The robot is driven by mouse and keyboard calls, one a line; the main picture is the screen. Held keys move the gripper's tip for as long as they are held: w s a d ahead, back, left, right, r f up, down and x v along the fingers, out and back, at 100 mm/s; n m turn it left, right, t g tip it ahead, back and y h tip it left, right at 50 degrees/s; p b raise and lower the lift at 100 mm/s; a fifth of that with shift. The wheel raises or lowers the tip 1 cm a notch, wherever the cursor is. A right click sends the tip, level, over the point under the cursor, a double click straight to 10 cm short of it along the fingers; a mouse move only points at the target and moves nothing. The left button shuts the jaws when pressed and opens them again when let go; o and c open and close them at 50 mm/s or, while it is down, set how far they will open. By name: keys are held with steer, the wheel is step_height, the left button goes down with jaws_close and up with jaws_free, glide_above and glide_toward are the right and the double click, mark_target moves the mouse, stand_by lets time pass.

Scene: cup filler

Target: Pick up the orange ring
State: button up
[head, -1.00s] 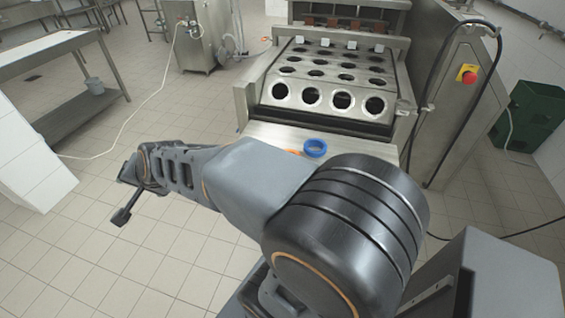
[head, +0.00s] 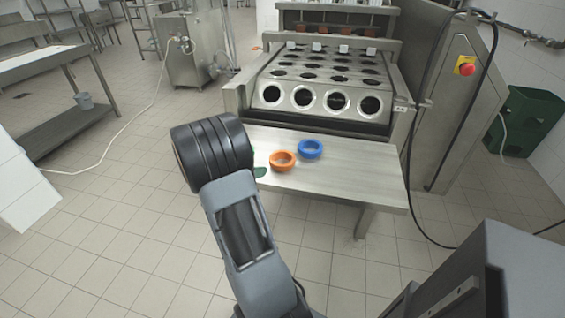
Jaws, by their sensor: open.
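My arm rises at the left of the table, left of the orange ring. My gripper does not show in this view.
The cup filler (head: 325,80) with rows of round holes stands behind the table. A steel cabinet with a red button (head: 466,69) and a hanging black cable stands at the right. The table's right half is bare. The tiled floor at the left is open.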

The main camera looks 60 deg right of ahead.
steer(key=x, duration=1.1)
steer(key=shift+r, duration=0.15)
steer(key=shift+c, duration=0.2)
steer(key=c, duration=0.5)
steer(key=shift+r, duration=0.1)
steer(key=shift+c, duration=0.2)
